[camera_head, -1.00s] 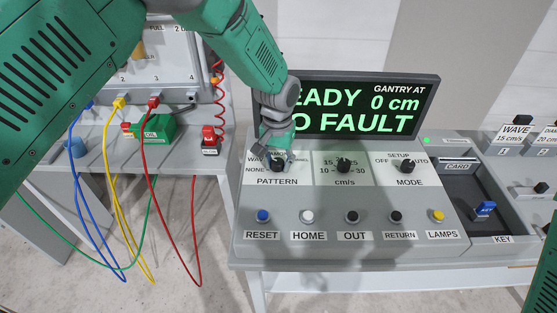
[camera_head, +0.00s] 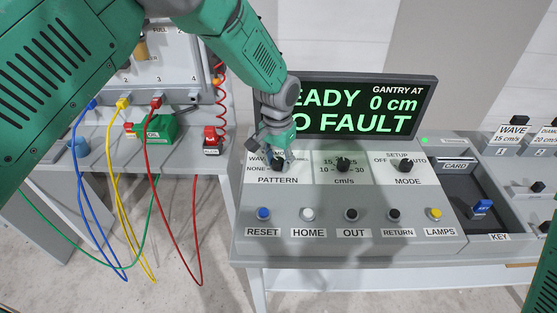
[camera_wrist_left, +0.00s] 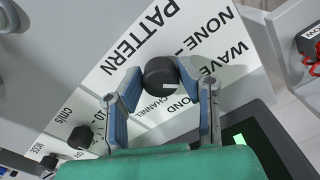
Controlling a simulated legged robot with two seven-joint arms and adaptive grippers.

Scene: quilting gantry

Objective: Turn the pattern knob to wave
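The pattern knob (camera_head: 277,165) is a black knob at the left of the grey panel, labelled PATTERN. In the left wrist view the knob (camera_wrist_left: 160,74) sits between the two blue-padded fingers of my left gripper (camera_wrist_left: 158,72), which appear to touch its sides. A white mark shows on its side towards the DIAMOND and CHANNEL labels. The WAVE label (camera_wrist_left: 231,62) is readable beside NONE; DIAMOND is partly covered by a finger. In the head view my left gripper (camera_head: 277,155) covers much of the knob. My right gripper is out of view.
The display (camera_head: 360,108) behind the panel shows "0 cm" and a partly covered READY and NO FAULT. The speed knob (camera_head: 343,164) and mode knob (camera_head: 405,166) stand to the right. Several buttons line the front, including RESET (camera_head: 263,214). Cables hang at left.

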